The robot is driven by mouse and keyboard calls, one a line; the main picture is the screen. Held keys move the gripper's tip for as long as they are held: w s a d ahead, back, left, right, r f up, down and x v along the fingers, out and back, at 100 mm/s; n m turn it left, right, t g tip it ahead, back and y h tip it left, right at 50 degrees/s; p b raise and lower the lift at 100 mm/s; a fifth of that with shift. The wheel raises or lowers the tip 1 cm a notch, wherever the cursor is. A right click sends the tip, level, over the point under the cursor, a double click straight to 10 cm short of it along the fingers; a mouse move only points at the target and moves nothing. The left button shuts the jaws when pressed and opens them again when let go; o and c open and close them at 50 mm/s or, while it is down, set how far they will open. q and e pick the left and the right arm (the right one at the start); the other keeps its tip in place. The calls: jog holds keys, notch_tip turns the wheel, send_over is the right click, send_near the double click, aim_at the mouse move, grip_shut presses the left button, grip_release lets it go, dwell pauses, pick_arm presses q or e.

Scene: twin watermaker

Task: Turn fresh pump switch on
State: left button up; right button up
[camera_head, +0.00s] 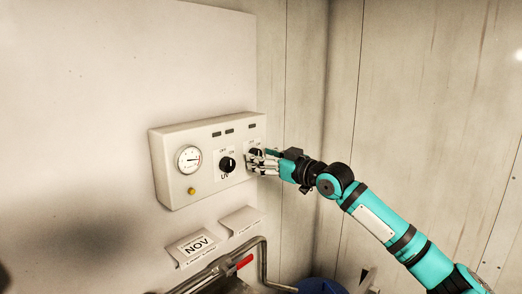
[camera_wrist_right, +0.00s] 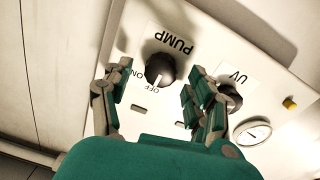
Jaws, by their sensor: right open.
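The fresh pump switch (camera_wrist_right: 160,69) is a round black knob with a white pointer, under an upside-down PUMP label in the right wrist view. Its pointer appears to face the OFF mark; the ON mark is to the left. My right gripper (camera_wrist_right: 152,92) is open, with one finger on each side of the knob. I see gaps between the fingers and the knob; contact is not clear. In the head view my right gripper (camera_head: 263,161) is at the right end of the white control box (camera_head: 172,150) and covers most of the pump knob. My left gripper is not in view.
The UV knob (camera_head: 228,164) sits left of the pump knob, close to my right finger in the wrist view. A gauge (camera_head: 189,159) and a yellow button (camera_head: 192,191) are farther left. Pipes with a red handle (camera_head: 244,262) run below. A wall stands on the right.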

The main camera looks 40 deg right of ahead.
jog(key=shift+w, duration=0.45)
jog(key=shift+c, duration=0.4)
jog(key=c, duration=1.1)
